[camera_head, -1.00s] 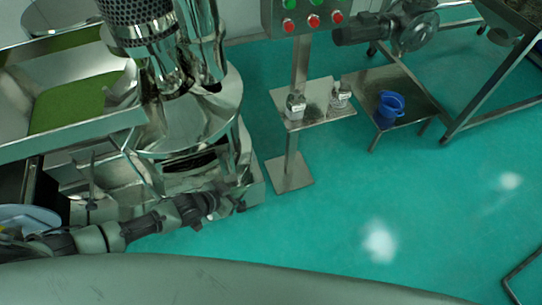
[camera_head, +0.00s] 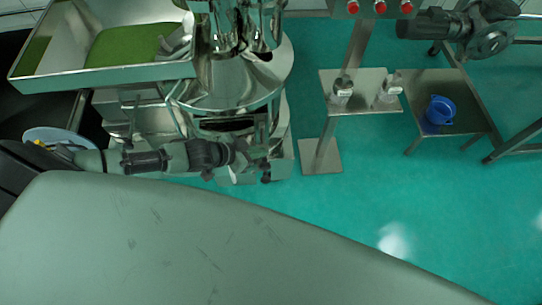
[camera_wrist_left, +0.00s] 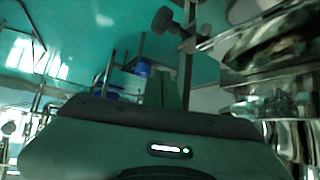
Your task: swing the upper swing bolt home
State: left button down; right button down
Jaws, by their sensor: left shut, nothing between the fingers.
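The sieve (camera_head: 235,90) is a shiny round steel machine at the upper left of the head view, with a tray of green material beside it. My left gripper (camera_head: 262,165) is at its lower front side, close to the steel body, and is shut with nothing in it. In the left wrist view a dark knob (camera_wrist_left: 163,20) on a bolt stands beside the steel rim (camera_wrist_left: 262,38), ahead of my gripper housing and apart from it. It looks like a swing bolt, but I cannot tell whether it is the upper one. My right gripper is out of view.
A steel post with small shelves (camera_head: 365,75) stands right of the sieve and carries two small containers. A motor (camera_head: 480,30) is at the upper right. The green floor (camera_head: 430,200) is clear.

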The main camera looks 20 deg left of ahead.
pick_arm(q)
jog(key=shift+s+a+r, duration=0.15)
jog(key=shift+a+r, duration=0.4)
jog(key=shift+r, duration=0.2)
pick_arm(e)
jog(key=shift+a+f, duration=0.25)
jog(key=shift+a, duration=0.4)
